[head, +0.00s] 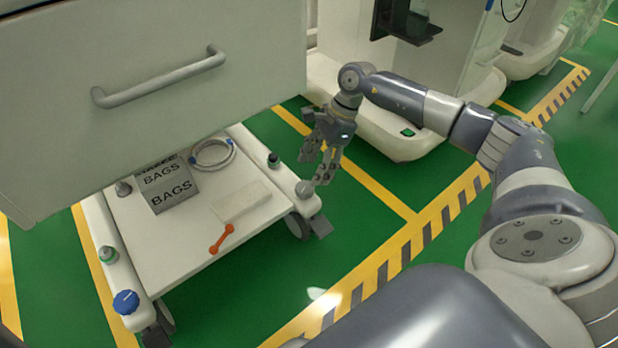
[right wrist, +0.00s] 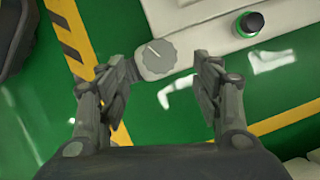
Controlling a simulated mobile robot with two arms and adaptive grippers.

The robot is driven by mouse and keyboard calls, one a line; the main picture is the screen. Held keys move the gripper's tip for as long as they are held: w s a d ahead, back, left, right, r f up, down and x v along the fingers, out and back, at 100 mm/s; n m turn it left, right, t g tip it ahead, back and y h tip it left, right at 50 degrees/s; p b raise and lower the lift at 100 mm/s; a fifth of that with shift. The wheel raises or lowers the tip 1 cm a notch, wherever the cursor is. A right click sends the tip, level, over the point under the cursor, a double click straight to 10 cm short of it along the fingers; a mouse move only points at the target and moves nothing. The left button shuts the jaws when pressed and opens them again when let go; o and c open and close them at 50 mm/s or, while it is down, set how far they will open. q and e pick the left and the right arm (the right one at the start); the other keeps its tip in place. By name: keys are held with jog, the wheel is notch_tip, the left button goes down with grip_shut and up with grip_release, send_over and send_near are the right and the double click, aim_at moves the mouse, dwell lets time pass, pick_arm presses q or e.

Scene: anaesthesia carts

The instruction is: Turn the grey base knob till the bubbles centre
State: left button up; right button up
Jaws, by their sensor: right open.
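The grey base knob (head: 305,188) sits on the front right corner of the white cart base (head: 228,262). In the right wrist view the grey knob (right wrist: 157,60) is round and scalloped, with a pale line on top. My right gripper (head: 315,168) is open and empty just above the knob. In the right wrist view the fingers (right wrist: 165,68) stand apart, one towards each side of the knob; I cannot tell whether either touches. Round green-rimmed fittings, perhaps the levels, sit on the base's right (head: 273,159) and left (head: 108,254) sides. No bubble can be made out.
A blue knob (head: 126,302) is on the front left corner, another grey knob (head: 123,188) farther back. The base carries a BAGS box (head: 171,188), a coiled cable (head: 212,153) and an orange tool (head: 221,238). A drawer front (head: 150,130) overhangs it. Green floor right is open.

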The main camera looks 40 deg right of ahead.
jog(key=v, duration=0.5)
jog(key=shift+d+r, duration=0.15)
jog(key=shift+r, duration=0.15)
jog(key=shift+s, duration=0.1)
